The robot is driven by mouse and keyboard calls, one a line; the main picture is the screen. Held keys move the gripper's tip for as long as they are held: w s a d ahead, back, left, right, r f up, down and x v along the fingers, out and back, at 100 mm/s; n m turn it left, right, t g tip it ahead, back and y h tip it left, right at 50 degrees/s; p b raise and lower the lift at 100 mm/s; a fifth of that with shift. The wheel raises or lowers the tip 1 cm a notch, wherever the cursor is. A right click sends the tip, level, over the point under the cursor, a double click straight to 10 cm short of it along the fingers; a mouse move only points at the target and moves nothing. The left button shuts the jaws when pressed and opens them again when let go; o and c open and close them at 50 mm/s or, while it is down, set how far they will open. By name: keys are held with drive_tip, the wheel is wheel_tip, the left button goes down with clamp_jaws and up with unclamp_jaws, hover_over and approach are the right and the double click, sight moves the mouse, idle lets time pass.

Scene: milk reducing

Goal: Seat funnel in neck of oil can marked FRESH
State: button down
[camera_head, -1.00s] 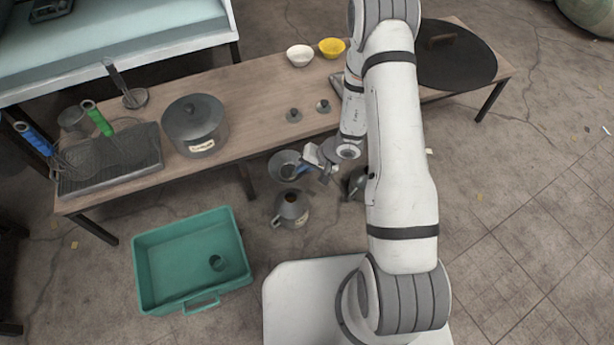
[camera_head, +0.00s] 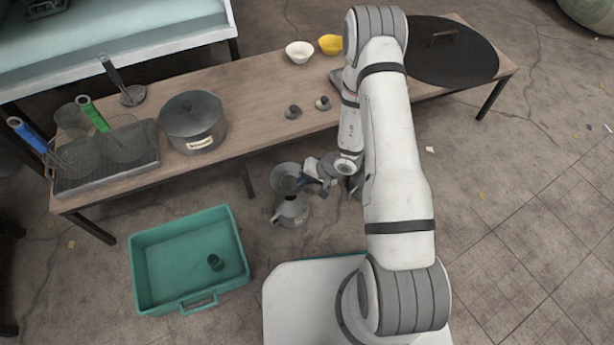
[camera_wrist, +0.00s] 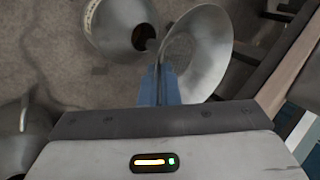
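My gripper (camera_wrist: 160,88) has blue fingertips shut on the rim of a grey metal funnel (camera_wrist: 212,45). The funnel is tilted in the wrist view, its spout beside the dark neck opening of a grey oil can (camera_wrist: 112,32). In the head view the funnel (camera_head: 285,177) overlaps the top of this can (camera_head: 291,212), which stands on the floor. I cannot tell whether spout and neck touch. The can bears a pale label that I cannot read. A second grey can (camera_wrist: 18,135) shows at the wrist view's left edge; in the head view my arm mostly hides it.
A long wooden table (camera_head: 255,95) stands behind the cans, holding a lidded pot (camera_head: 193,120), a rack tray (camera_head: 105,165), two bowls and a large dark round lid (camera_head: 450,60). A green crate (camera_head: 160,292) with a small dark cup stands on the floor at left.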

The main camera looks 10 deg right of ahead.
drive_tip(key=shift+f+b, duration=2.55)
drive_tip(key=shift+b, duration=0.45)
drive_tip(key=shift+f, duration=0.15)
drive_tip(key=c, duration=1.6)
unclamp_jaws()
drive_tip(key=p+v, duration=0.3)
drive_tip(key=v, duration=0.4)
drive_tip(key=shift+d+r, duration=0.2)
drive_tip(key=shift+r, duration=0.1)
